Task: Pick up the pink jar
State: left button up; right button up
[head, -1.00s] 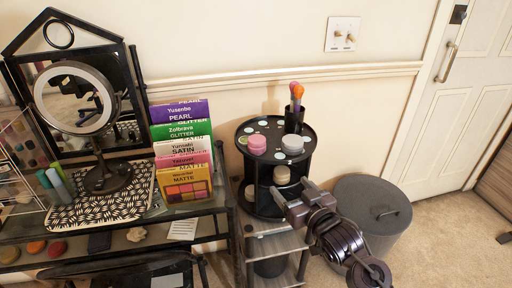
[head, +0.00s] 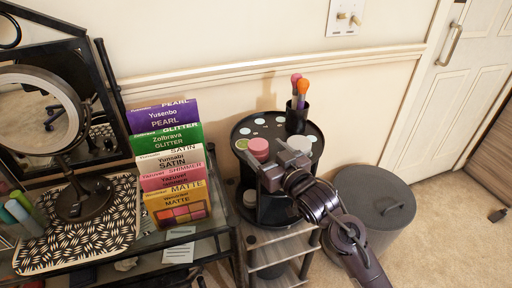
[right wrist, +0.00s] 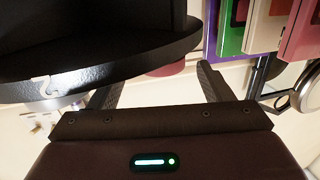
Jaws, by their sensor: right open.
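The pink jar (head: 258,149) stands on the top tier of a round black organizer (head: 243,131), at its front left. In the right wrist view, a small part of the pink jar (right wrist: 167,69) shows between my fingers, mostly hidden by the organizer's dark rim (right wrist: 100,62). My right gripper (head: 270,159) is open and empty, at the organizer's front edge, close in front of the pink jar. Its two spread fingers also show in the right wrist view (right wrist: 155,85). I cannot tell whether it touches anything. My left gripper is out of view.
A pale jar (head: 300,144) stands right of the pink one, partly behind my right gripper. A black cup with brushes (head: 297,115) stands behind them. Upright colored palettes (head: 170,150) are to the left. A grey lidded bin (head: 375,205) is to the right.

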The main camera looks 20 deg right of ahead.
aim_at(253, 140)
jog(key=x, duration=0.5)
jog(key=shift+w+a+f, duration=0.2)
jog(key=shift+w+a, duration=0.05)
jog(key=shift+w, duration=0.1)
jog(key=c, duration=1)
